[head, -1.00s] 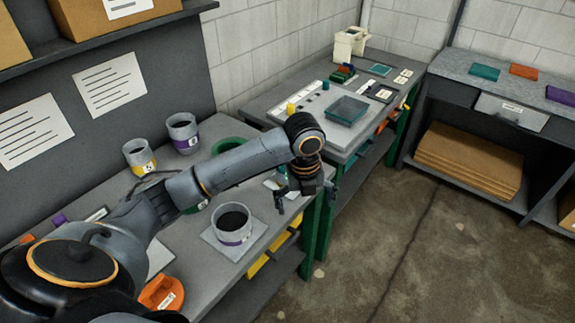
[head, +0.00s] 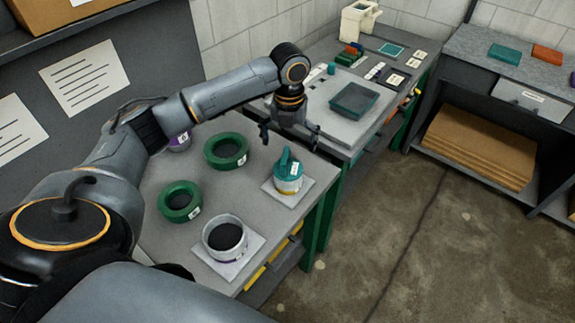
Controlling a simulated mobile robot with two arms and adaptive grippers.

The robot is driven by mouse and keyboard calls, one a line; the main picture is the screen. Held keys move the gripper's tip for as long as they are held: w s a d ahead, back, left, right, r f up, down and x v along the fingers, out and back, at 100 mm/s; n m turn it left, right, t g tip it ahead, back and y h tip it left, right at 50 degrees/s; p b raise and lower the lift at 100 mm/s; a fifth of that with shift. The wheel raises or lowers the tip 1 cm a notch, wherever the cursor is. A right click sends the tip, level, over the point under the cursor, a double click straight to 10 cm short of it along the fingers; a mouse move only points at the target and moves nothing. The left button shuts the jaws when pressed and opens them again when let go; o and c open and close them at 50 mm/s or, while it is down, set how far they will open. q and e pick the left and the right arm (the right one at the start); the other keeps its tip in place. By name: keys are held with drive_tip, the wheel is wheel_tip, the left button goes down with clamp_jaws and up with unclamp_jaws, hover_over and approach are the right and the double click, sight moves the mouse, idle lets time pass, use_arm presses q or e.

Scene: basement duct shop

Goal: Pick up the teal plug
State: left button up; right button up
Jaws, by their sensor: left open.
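The teal plug (head: 287,163) has an upright handle and sits in a pale round collar (head: 289,186) on a square plate (head: 270,187) near the right edge of the near bench. How deep it sits in the collar I cannot tell. My left gripper (head: 289,140) hangs with its fingers pointing down, above and apparently behind the plug's handle. Its two fingers are spread and nothing is between them. My right gripper is not in view.
Two green rings (head: 227,150) (head: 180,201) and a pale cup with a dark inside (head: 225,236) stand left of the plug. A further bench behind carries a dark teal tray (head: 354,99). A side shelf (head: 522,72) stands at the right, with open floor before it.

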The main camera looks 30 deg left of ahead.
sight(288, 168)
use_arm(q)
wheel_tip(288, 168, down, 4)
drive_tip(key=shift+w+r, duration=0.1)
wheel_tip(288, 168, down, 2)
drive_tip(key=shift+a+f+p, duration=0.15)
drive_tip(key=shift+p, duration=0.9)
wheel_tip(288, 168, down, 2)
drive_tip(key=shift+f+p, duration=0.15)
drive_tip(key=shift+p, duration=0.15)
drive_tip(key=shift+f, duration=0.35)
drive_tip(key=shift+a+f, duration=0.1)
drive_tip(key=shift+c, duration=0.4)
drive_tip(key=c, duration=1.1)
drive_tip(key=shift+c, duration=1.2)
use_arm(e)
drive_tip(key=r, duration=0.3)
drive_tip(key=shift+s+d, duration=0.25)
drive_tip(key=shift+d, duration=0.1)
